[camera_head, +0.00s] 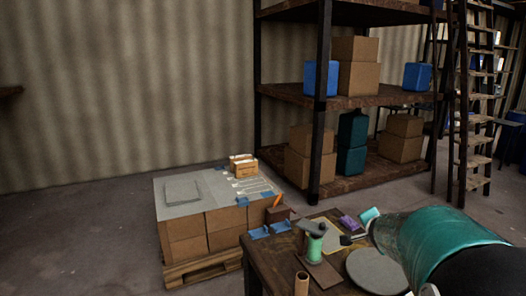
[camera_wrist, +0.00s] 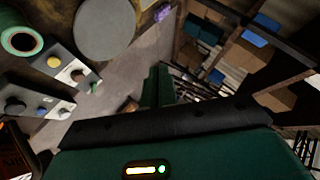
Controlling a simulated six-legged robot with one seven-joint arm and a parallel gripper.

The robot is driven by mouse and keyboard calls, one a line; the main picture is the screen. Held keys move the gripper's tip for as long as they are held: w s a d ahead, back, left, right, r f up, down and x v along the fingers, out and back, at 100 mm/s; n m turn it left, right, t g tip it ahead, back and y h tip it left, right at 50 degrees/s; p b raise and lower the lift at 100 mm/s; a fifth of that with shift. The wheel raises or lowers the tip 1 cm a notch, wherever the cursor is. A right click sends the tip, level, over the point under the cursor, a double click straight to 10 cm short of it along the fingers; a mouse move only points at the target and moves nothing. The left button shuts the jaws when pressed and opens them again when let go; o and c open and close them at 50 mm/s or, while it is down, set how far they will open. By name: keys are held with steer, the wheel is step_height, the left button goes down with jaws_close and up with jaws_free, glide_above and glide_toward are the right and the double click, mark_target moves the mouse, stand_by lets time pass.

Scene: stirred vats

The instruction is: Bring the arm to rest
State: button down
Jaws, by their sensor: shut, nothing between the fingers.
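My gripper (camera_wrist: 158,72) shows in the wrist view as two green fingers close together, shut and empty. It points out over the grey floor, with nothing touching its fingertips. In the head view my teal and black arm reaches in from the lower right, over the right side of the wooden table (camera_head: 258,268). The fingers cannot be made out clearly there.
The table bears a green spool (camera_head: 314,247), a grey disc (camera_head: 378,268), a purple item (camera_head: 347,223) and blue trays (camera_head: 270,231). A pallet of boxes (camera_head: 205,230) stands behind it. Shelving (camera_head: 318,150) and a ladder (camera_head: 475,110) stand further back. Floor at left is clear.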

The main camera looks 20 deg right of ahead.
steer(key=s+a+r+n+y, duration=0.25)
steer(key=a+n, duration=0.25)
steer(key=a, duration=0.6)
steer(key=s+a+r+n+y, duration=0.2)
steer(key=a+n+y, duration=0.2)
steer(key=a, duration=0.7)
steer(key=s+a+f+n+g, duration=0.1)
steer(key=s+a+n, duration=0.3)
steer(key=s, duration=0.5)
steer(key=s+a+f+n+g, duration=0.1)
steer(key=s+a+n, duration=0.3)
steer(key=s, duration=0.4)
steer(key=shift+s+a+f+g, duration=0.2)
steer(key=shift+s+a+g, duration=0.2)
steer(key=shift+a+g, duration=0.45)
steer(key=shift+d+h, duration=0.25)
